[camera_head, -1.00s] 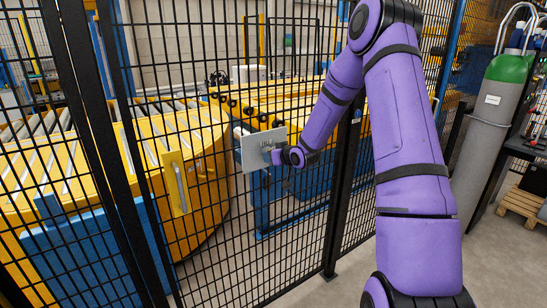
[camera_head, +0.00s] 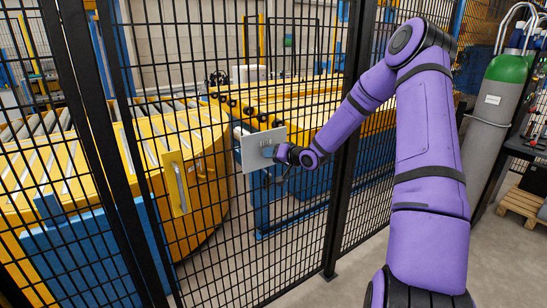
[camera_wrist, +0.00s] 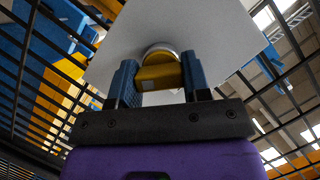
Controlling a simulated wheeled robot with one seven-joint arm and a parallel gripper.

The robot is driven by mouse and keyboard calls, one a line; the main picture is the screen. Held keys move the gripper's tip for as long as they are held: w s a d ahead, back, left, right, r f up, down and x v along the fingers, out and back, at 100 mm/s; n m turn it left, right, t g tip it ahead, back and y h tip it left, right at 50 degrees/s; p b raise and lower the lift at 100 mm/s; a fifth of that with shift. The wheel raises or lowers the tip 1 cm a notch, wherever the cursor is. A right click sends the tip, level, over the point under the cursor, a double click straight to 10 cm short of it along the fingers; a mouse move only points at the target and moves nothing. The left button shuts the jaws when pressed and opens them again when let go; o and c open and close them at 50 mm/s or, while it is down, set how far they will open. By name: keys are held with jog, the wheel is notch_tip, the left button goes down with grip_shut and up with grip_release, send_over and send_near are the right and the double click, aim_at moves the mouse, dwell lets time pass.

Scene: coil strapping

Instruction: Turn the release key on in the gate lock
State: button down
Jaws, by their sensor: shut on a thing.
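The gate lock plate (camera_head: 250,160) is a pale grey square on the black mesh fence in the head view. It also fills the upper middle of the wrist view (camera_wrist: 188,28). My gripper (camera_wrist: 160,70) has its two blue fingers shut on a yellow block, which I take for the release key (camera_wrist: 160,77). A silvery round lock part (camera_wrist: 161,48) shows just behind the key, against the plate. How deep the key sits and its exact turn angle cannot be told. In the head view my gripper (camera_head: 273,152) is at the plate's right side and hides the key.
The black mesh fence (camera_head: 225,230) with upright posts stands close around the plate. Behind it are a yellow and blue roller machine (camera_head: 195,150) and conveyor. A grey gas cylinder with a green top (camera_head: 492,110) stands at right. Grey floor is clear in front.

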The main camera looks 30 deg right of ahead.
jog(key=shift+m+y, duration=0.5)
jog(key=shift+m, duration=0.5)
jog(key=shift+d+m+t+y, duration=0.1)
jog(key=shift+m+t+y, duration=0.3)
jog(key=shift+m, duration=0.4)
jog(key=shift+m+t+y, duration=0.3)
jog(key=shift+m+y, duration=0.1)
jog(key=shift+m, duration=0.5)
jog(key=shift+c, duration=0.9)
grip_release()
jog(key=shift+s, duration=0.1)
jog(key=shift+s, duration=2.95)
